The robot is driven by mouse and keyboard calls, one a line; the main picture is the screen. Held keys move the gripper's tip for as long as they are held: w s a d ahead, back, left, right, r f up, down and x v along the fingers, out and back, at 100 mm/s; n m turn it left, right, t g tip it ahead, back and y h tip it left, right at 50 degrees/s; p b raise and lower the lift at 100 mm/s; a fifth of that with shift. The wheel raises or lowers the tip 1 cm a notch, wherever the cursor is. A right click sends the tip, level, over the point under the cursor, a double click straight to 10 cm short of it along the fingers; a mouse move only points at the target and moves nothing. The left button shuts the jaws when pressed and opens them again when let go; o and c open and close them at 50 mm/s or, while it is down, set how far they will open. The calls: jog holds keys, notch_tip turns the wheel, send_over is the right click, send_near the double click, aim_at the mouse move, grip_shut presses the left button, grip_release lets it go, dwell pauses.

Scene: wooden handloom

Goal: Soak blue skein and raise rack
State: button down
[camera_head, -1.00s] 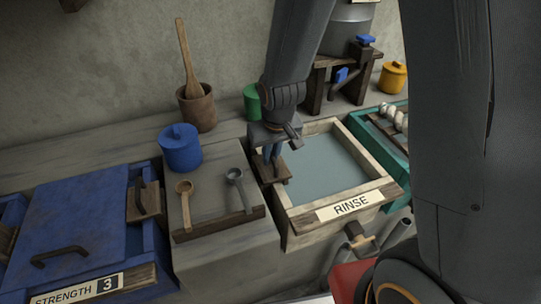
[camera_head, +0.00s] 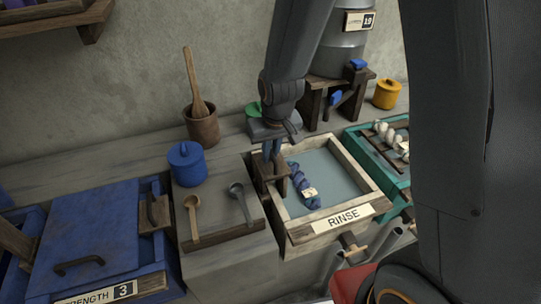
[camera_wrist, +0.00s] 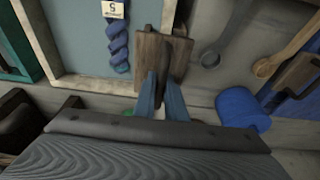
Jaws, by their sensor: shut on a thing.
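The blue skein (camera_head: 306,190), twisted and with a pale tag, lies along the left part of the RINSE basin (camera_head: 372,188). It also shows in the wrist view (camera_wrist: 118,46). I cannot tell whether it is clear of the grey-blue water (camera_head: 338,172). My gripper (camera_head: 272,158) points down at the basin's left wall, left of the skein and apart from it. It is shut on the wooden rack handle (camera_head: 268,177), which also shows in the wrist view (camera_wrist: 178,58). The rest of the rack is not clearly seen.
A closed blue vat (camera_head: 95,225) is further left. A teal tray (camera_head: 360,137) with pale skeins is at right. A tank stand (camera_head: 318,95) is behind.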

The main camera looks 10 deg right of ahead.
jog(key=shift+r+p, duration=3.95)
jog(key=shift+r, duration=1.25)
jog(key=c, duration=0.6)
grip_release()
jog(key=shift+o, duration=0.2)
notch_tip(320, 180, up, 7)
jog(key=p, duration=0.5)
jog(key=shift+d+f, duration=0.1)
jog(key=s+d+f+m+b, duration=0.1)
jog(key=s+d+f+b, duration=0.1)
jog(key=s+d+b, duration=0.3)
jog(key=s+d+f+m+g+b, duration=0.1)
jog(key=s+d+f+b, duration=0.2)
jog(key=s, duration=0.7)
jog(key=shift+d+f+h+b, duration=0.2)
jog(key=shift+d+h+b, duration=0.1)
jog(key=shift+d+b, duration=0.7)
